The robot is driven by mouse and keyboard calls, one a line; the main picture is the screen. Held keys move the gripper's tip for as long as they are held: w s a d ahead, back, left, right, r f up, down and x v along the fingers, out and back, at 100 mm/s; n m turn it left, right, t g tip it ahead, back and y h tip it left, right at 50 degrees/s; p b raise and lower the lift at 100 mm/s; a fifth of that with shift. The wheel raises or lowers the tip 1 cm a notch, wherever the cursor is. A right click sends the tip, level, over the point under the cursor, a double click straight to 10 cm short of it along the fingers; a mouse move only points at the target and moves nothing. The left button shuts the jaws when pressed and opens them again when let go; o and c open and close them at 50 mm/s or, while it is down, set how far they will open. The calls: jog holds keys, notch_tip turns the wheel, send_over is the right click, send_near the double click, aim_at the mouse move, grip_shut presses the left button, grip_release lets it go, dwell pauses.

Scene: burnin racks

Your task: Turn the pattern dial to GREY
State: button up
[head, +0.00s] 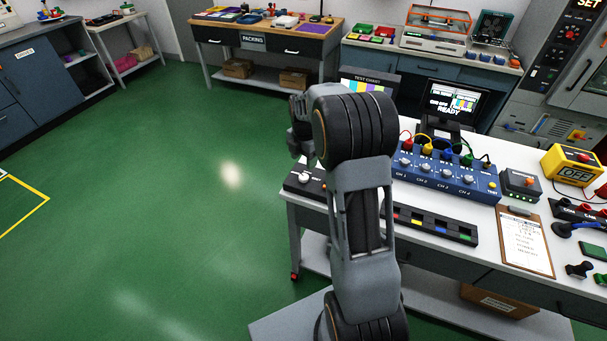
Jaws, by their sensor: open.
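A dark box (318,192) with a pale round knob (304,178) stands at the left end of the white bench in the head view. It looks like the pattern dial, but its marks are too small to read, and my arm hides its right part. Behind my arm, a screen headed TEST CHART (366,80) shows colour bars, partly hidden. My gripper (299,126) is at the far end of my raised arm, above and behind the knob in the picture and apart from it. It is open; its fingertips are hard to make out.
A blue channel box (447,178) with several knobs and coloured plugs stands right of my arm. Nearby are a READY screen (453,100), a black strip with coloured squares (430,224), a clipboard (524,242) and a yellow OFF box (571,166). Green floor (150,200) is clear to the left.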

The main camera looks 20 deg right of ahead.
aim_at(304, 176)
notch_tip(304, 176, down, 8)
jog(key=shift+r, duration=0.15)
dwell(0.4)
jog(key=c, duration=0.9)
